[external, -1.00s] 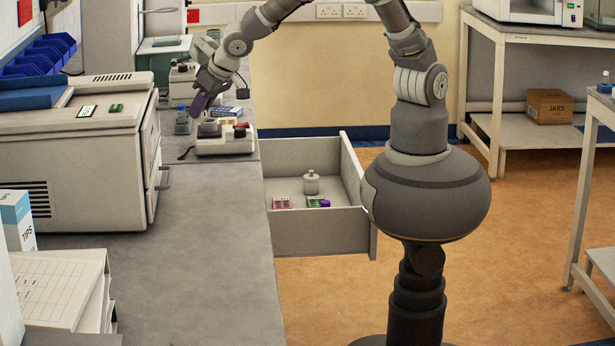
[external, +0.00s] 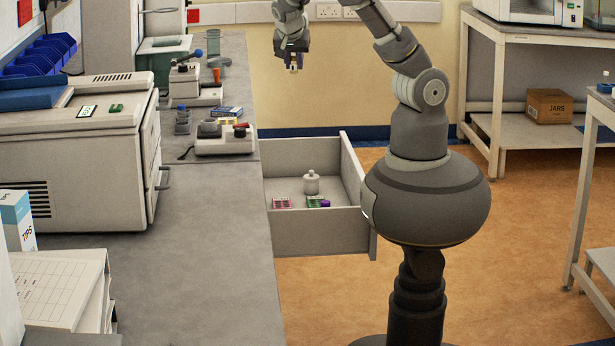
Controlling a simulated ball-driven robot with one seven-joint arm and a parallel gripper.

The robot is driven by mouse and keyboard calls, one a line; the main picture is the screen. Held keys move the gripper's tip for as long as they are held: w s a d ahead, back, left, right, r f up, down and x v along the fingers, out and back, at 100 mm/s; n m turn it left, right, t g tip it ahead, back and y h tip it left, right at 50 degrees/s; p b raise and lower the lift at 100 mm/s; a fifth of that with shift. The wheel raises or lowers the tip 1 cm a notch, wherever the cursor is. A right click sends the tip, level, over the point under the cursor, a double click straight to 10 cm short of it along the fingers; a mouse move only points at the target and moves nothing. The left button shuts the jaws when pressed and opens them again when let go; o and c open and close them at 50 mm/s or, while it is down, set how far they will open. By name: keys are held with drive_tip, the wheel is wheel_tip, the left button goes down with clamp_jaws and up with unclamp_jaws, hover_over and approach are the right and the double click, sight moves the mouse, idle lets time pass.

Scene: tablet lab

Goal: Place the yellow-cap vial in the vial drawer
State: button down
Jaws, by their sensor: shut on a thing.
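My gripper (external: 294,66) points down in the air above the back of the open drawer, well above its contents. It is shut on a small pale vial with a yellowish part (external: 294,68), only a little of which shows between the fingers. The open drawer (external: 318,231) sticks out from the right side of the bench. In it are a pink rack (external: 281,203), a green and purple item (external: 317,202) and a pale lidded jar (external: 311,183). The left part of the drawer floor is bare.
The bench (external: 205,240) holds a grey device (external: 225,145), small dark pots (external: 183,122), a blue box (external: 227,112) and a large white machine (external: 80,145) left of the drawer. The air between gripper and drawer is clear.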

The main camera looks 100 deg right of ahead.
wheel_tip(320, 180, down, 43)
drive_tip(key=shift+f+b, duration=0.15)
drive_tip(key=shift+b, duration=0.95)
drive_tip(key=shift+w+f+b, duration=0.1)
drive_tip(key=shift+f+b, duration=0.6)
drive_tip(key=shift+f, duration=1.3)
drive_tip(key=shift+f, duration=0.15)
drive_tip(key=c, duration=1)
unclamp_jaws()
drive_tip(key=shift+o, duration=0.2)
